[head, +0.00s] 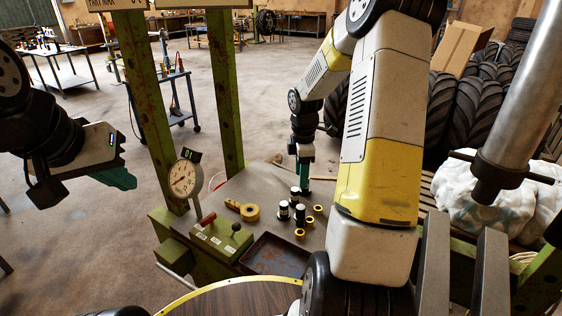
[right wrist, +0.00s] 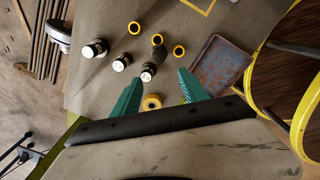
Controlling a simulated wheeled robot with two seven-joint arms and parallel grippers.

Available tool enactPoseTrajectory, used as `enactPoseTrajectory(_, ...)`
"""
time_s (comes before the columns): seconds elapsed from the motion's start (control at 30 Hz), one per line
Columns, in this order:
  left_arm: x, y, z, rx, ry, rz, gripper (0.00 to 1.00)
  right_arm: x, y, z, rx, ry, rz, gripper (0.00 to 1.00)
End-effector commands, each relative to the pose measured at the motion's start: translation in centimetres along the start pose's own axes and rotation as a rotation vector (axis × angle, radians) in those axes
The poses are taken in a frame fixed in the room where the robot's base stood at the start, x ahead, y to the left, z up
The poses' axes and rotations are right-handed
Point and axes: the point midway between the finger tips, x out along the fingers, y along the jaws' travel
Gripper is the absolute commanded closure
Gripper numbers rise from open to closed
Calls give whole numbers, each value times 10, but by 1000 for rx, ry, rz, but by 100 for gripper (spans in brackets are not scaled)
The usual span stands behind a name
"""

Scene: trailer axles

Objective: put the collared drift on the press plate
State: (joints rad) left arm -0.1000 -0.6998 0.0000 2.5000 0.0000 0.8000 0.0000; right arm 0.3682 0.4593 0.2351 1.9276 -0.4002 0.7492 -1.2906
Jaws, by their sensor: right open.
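Several black drifts with pale ends stand upright on the grey bench mat (head: 262,185). In the head view they include a rear drift (head: 295,196), a left drift (head: 284,210) and a front drift (head: 300,215). I cannot tell for sure which one has the collar; in the right wrist view the far-left one (right wrist: 96,48) looks widest. My right gripper (head: 303,180) points down above the mat behind them, open and empty. In the right wrist view a drift (right wrist: 148,73) appears between its fingertips (right wrist: 160,76). My left gripper (head: 122,179) hangs far left, away from the bench; its opening is unclear. I cannot identify the press plate surely.
Yellow rings (head: 318,208) lie beside the drifts. At right, a steel ram (head: 520,100) hangs above two grey bars (head: 433,262).

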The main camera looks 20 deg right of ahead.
Motion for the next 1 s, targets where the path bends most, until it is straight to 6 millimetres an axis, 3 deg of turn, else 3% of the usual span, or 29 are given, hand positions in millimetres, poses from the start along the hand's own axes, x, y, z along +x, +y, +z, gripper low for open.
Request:
enactPoseTrajectory(0.03,0,0,0,0,0,0,100,-22,-5,-5,49,-4,27,49)
enactPoseTrajectory(0.2,0,0,0,0,0,0,100,-90,-35,-22,293,13,115,49)
enactPoseTrajectory(0.5,0,0,0,0,0,0,100,-179,-112,-51,744,161,242,49)
enactPoseTrajectory(0.8,0,0,0,0,0,0,100,-224,-196,-72,1153,421,256,49)
enactPoseTrajectory(1.0,0,0,0,0,0,0,100,-231,-227,-80,1302,540,218,49)
